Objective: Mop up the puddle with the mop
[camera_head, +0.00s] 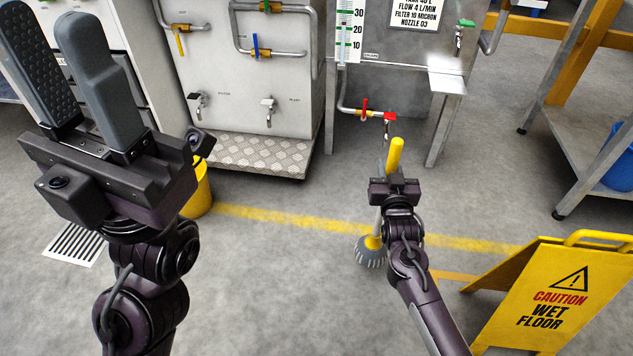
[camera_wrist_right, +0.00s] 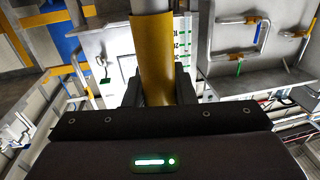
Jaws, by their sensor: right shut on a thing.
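The mop has a yellow grip (camera_head: 395,153), a pale shaft and a grey stringy head (camera_head: 370,254) with a yellow cap. It stands near upright, slightly tilted, with its head at the floor in front of the steel cabinet. My right gripper (camera_head: 394,180) is shut on the mop handle; the right wrist view shows the yellow grip (camera_wrist_right: 155,60) between the fingers. My left gripper (camera_head: 46,25) is raised at the upper left, its fingers apart and empty. I cannot make out a puddle on the visible floor.
A yellow wet floor sign (camera_head: 550,300) stands at the lower right. A yellow container (camera_head: 200,192) is partly hidden behind my left gripper. A floor drain (camera_head: 75,243) lies at the left. A steel stand (camera_head: 570,130) is at the right.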

